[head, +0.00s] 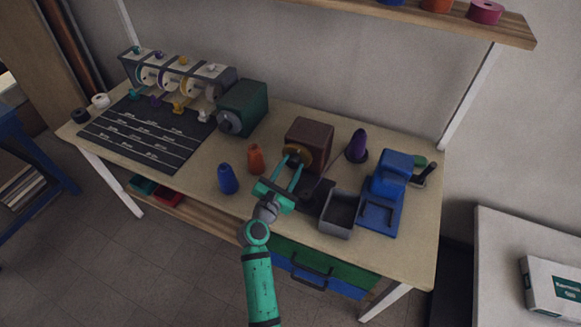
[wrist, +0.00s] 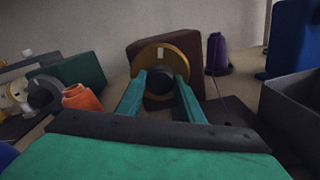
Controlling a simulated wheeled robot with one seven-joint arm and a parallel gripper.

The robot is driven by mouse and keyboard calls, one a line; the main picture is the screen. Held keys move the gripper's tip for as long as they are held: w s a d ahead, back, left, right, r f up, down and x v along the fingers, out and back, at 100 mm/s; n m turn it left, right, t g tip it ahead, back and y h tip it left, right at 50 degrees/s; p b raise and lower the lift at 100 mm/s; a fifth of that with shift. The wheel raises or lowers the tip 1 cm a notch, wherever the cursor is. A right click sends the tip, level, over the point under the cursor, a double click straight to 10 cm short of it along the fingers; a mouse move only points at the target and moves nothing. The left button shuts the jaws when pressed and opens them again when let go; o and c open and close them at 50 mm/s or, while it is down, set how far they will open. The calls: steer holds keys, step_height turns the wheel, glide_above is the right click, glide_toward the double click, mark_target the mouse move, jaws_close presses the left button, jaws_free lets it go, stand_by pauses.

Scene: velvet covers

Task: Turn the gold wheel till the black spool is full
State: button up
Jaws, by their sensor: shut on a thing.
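The gold wheel (head: 294,151) is on the front of a dark brown box (head: 311,133) on the bench. In the wrist view the wheel (wrist: 174,51) faces me, with a pale mark near its top. My gripper (head: 291,168) is at the wheel, its two green fingers on either side of its lower part, shut on it. In the wrist view a dark round part shows between the fingers (wrist: 160,78); I cannot tell whether this is the black spool or how full it is. A purple cone (head: 357,145) stands to the right, and a thin purple thread runs down from it.
Orange (head: 256,158) and blue (head: 228,179) cones stand left of my gripper. A grey open bin (head: 338,222) and a blue machine (head: 390,185) stand to the right. A green box (head: 243,103), a black mat (head: 142,128) and a spool rack are further left.

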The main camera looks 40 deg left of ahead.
steer(key=m, duration=1.4)
steer(key=shift+m, duration=0.3)
steer(key=m, duration=1.1)
steer(key=shift+m, duration=0.4)
steer(key=o, duration=1.1)
steer(key=shift+c, duration=0.2)
steer(key=shift+s, duration=0.15)
